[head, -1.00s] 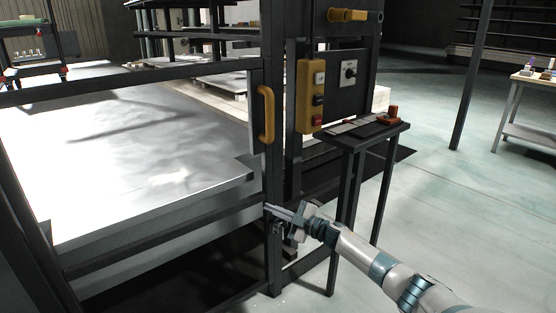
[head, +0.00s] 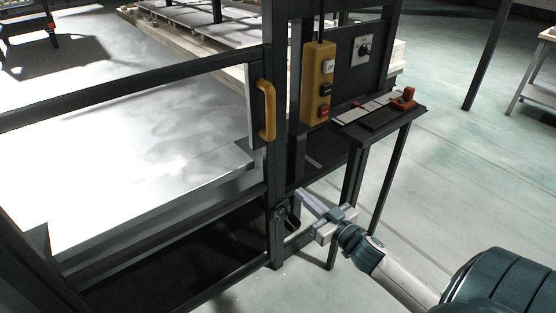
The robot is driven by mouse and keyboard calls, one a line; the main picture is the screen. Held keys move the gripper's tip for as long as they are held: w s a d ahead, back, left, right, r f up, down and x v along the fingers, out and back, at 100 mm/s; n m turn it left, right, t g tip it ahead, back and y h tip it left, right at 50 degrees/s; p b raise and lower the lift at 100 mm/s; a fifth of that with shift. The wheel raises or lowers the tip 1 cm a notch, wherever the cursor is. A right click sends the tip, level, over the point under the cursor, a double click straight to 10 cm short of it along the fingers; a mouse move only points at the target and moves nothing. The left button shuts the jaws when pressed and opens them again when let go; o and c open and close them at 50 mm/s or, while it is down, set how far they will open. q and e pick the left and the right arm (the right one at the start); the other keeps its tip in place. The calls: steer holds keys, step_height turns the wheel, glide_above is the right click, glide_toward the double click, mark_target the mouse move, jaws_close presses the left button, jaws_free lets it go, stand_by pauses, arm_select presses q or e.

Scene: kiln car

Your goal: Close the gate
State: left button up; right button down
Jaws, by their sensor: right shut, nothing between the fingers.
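The gate is a dark metal frame (head: 150,81) with horizontal bars across the left of the head view. A yellow handle (head: 266,110) is fixed upright on its right-hand stile. The stile stands beside the dark post that carries the control box, and a small dark latch-like part (head: 291,215) sits low at that edge. My right gripper (head: 301,196) is shut and empty, just right of the stile and below the handle. I cannot tell whether its tips touch the frame. My left gripper is not in view.
A yellow control box (head: 318,83) with buttons hangs on the post. A dark stand (head: 378,119) with a red-orange object (head: 404,99) is right of it, above my right forearm. A pale platform (head: 150,190) lies behind the gate bars. Open floor is at the right.

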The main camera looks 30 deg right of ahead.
mark_target(270, 165)
steer(key=shift+s, duration=0.1)
stand_by(0.3)
steer(key=shift+w+a, duration=0.2)
steer(key=shift+w, duration=3.35)
steer(key=shift+w+a, duration=0.15)
steer(key=shift+w, duration=3.35)
steer(key=shift+w, duration=0.85)
